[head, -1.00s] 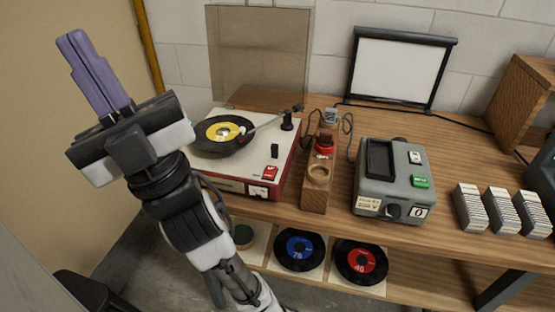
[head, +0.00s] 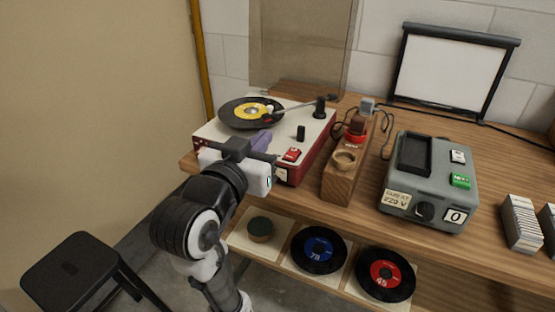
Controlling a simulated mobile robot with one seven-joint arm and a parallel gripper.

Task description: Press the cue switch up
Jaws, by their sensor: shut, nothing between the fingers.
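The record player (head: 225,127) has a cream top and red sides and stands at the left end of the bench. A small black upright switch (head: 301,133) on its deck may be the cue switch; I cannot read its marking. A red rocker switch (head: 292,154) sits nearer the front edge. The tonearm (head: 300,105) reaches over the black record with a yellow label (head: 250,111); whether it touches is unclear. My gripper (head: 265,135) is at the player's front, its purple fingers shut and empty, pointing over the deck left of both switches. Its body partly hides the fingers and front panel.
The raised clear lid (head: 300,50) is behind. Records lie on the lower shelf (head: 287,258). A black stool (head: 75,268) stands lower left.

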